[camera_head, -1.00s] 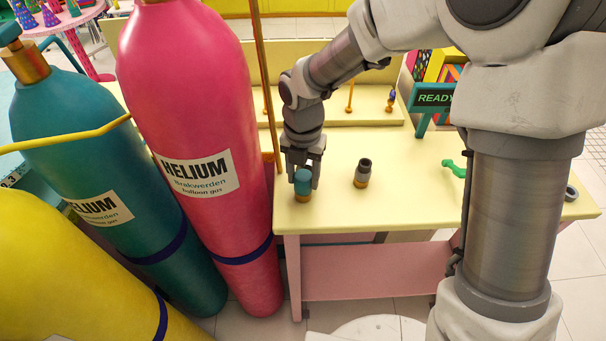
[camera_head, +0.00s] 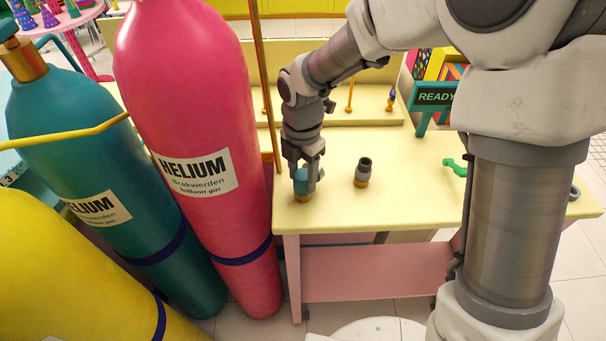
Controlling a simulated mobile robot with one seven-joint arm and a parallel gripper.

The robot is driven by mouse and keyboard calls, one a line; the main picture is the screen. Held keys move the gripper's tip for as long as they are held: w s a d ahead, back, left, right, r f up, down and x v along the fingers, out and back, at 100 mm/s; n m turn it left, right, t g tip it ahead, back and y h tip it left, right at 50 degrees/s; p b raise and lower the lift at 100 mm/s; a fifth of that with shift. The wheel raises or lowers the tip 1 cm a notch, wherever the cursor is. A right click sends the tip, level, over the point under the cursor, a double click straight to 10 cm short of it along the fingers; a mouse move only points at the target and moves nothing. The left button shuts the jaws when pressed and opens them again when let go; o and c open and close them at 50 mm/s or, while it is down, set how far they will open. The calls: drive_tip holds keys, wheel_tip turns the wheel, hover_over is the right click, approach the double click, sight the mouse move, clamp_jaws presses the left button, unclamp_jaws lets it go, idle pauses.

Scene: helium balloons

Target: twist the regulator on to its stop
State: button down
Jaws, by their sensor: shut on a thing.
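A small regulator with a teal upper part (camera_head: 301,176) and a brass-coloured base (camera_head: 302,197) stands upright on the pale yellow table (camera_head: 400,195), near its left front corner. My gripper (camera_head: 307,178) points straight down over it and is shut on the teal upper part, with a finger showing in front on the right side. The fingers hide part of the teal piece. Whether teal and brass parts are tight against each other is too small to tell.
A dark grey fitting with a brass base (camera_head: 362,173) stands to the right. A green wrench-like tool (camera_head: 456,168) and a grey ring (camera_head: 573,193) lie farther right. The pink helium cylinder (camera_head: 200,150) stands close on the left. A READY sign (camera_head: 435,97) stands at the back.

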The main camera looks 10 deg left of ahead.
drive_tip(key=shift+c, duration=2.2)
unclamp_jaws()
drive_tip(key=shift+a, duration=0.2)
drive_tip(key=shift+o, duration=1.1)
drive_tip(key=shift+d, duration=0.1)
